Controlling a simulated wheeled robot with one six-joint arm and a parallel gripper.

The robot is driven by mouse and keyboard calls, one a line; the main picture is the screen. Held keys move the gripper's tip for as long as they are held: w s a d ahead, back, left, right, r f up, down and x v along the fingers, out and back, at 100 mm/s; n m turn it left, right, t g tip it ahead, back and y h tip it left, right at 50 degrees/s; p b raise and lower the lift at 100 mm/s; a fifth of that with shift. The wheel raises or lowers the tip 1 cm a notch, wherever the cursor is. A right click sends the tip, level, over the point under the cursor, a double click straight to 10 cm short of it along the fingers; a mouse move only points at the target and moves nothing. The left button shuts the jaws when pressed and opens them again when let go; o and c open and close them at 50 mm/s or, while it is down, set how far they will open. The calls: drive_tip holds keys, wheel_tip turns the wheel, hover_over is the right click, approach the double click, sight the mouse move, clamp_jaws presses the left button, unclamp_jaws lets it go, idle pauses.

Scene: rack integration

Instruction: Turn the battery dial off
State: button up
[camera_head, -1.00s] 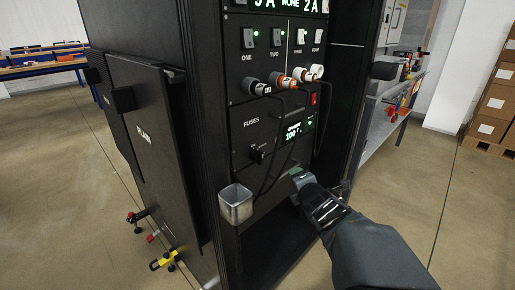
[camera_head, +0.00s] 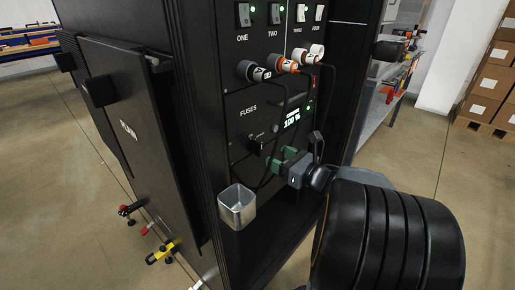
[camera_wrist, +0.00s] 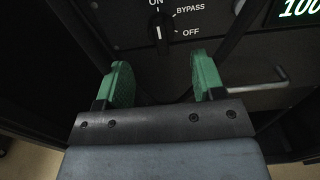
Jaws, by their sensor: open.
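The battery dial is a small black knob (camera_head: 256,146) low on the rack panel, left of the lit 100 % display. In the wrist view the dial (camera_wrist: 160,28) sits at the top, with its white mark pointing up towards ON; BYPASS and OFF are printed to its right. My gripper (camera_head: 282,159) is just below and right of the dial in the head view. In the wrist view my gripper (camera_wrist: 159,80) has its two green fingers wide apart, empty, below the dial and not touching it.
A grey metal cup (camera_head: 237,206) is fixed to the rack's front, below the dial. Black cables hang from the connectors (camera_head: 285,63) down past the panel. A handle (camera_wrist: 262,82) shows right of the fingers. The display (camera_head: 292,120) reads 100.

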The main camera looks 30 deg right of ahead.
sight(261, 148)
drive_tip(key=b+x, duration=0.1)
drive_tip(key=x, duration=0.7)
drive_tip(key=shift+w, duration=0.15)
drive_tip(key=shift+c, duration=0.3)
drive_tip(key=c, duration=0.8)
